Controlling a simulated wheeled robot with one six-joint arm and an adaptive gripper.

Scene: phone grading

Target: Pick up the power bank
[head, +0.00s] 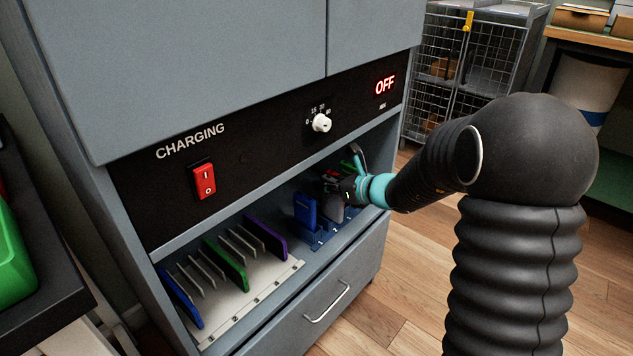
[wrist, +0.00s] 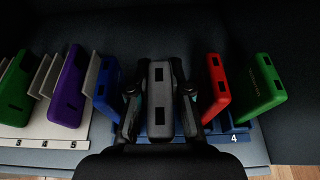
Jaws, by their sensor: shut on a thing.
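My gripper (wrist: 159,104) is shut on a grey block-shaped power bank (wrist: 159,84), one finger on each side of it. The power bank stands upright in the row over the blue dock (wrist: 240,128); its lower end is hidden, so I cannot tell whether it touches the slot. A blue power bank (wrist: 105,88) stands to its left, a red one (wrist: 215,82) and a green one (wrist: 258,86) to its right. In the head view my gripper (head: 343,188) reaches into the cabinet bay, with the grey power bank (head: 333,212) beneath it and the blue one beside it.
Left of the dock, a pale rack (head: 262,297) holds blue, green and purple phones between grey dividers. The control panel (head: 255,152) with a red switch (head: 203,181) and a white knob (head: 321,122) overhangs the bay. A drawer (head: 315,310) lies below.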

